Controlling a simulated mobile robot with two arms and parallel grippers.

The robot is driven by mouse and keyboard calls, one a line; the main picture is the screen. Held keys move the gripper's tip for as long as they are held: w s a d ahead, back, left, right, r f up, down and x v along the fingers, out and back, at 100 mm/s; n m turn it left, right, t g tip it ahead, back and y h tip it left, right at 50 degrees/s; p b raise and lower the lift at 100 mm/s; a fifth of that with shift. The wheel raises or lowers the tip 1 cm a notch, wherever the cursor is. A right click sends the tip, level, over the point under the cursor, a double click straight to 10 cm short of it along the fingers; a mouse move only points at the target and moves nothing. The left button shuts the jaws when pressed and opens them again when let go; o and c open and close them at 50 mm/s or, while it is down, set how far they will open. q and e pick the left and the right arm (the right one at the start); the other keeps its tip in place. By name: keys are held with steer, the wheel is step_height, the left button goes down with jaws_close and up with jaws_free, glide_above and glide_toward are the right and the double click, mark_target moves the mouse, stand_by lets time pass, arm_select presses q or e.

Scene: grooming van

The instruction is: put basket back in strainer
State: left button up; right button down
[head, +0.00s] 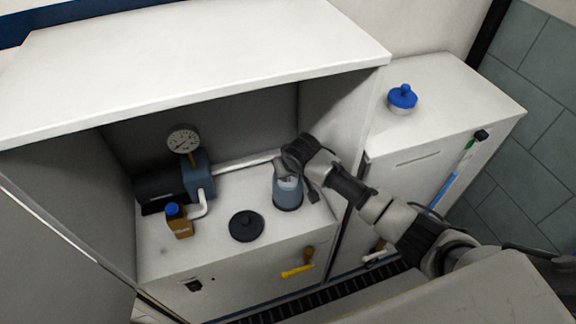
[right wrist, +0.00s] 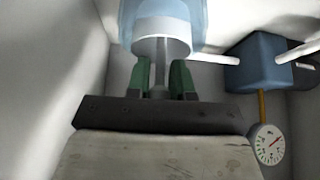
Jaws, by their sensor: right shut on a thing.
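The strainer (head: 287,198) is a clear bluish pot standing on the white counter inside the cabinet; it also shows at the top of the right wrist view (right wrist: 198,14). The basket (right wrist: 162,38) is a pale cup with a grey stem, seen against the strainer's bluish wall. In the head view the pale basket (head: 290,183) shows at the strainer's mouth, partly hidden by my gripper. How deep it sits I cannot tell. My right gripper (right wrist: 160,74) is shut on the basket's stem, its green fingers on either side, above the strainer. My left gripper is not in view.
A black round lid (head: 246,227) lies left of the strainer. A pump (head: 197,176) with a gauge (head: 183,141) and a brown bottle (head: 178,222) stand further left. A white pipe runs behind the strainer. The cabinet top overhangs; its right wall is close to my arm.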

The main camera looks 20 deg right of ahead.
mark_target(288, 180)
steer(key=shift+f+b, duration=1.4)
steer(key=shift+f, duration=1.55)
steer(key=shift+s+f, duration=0.2)
steer(key=c, duration=1.1)
jaws_free()
steer(key=shift+r, duration=0.4)
steer(key=shift+o, duration=1)
steer(key=v, duration=0.9)
steer(key=shift+s+r, duration=0.25)
steer(key=shift+r, duration=0.1)
steer(key=shift+w+r, duration=0.1)
steer(key=shift+r, duration=0.25)
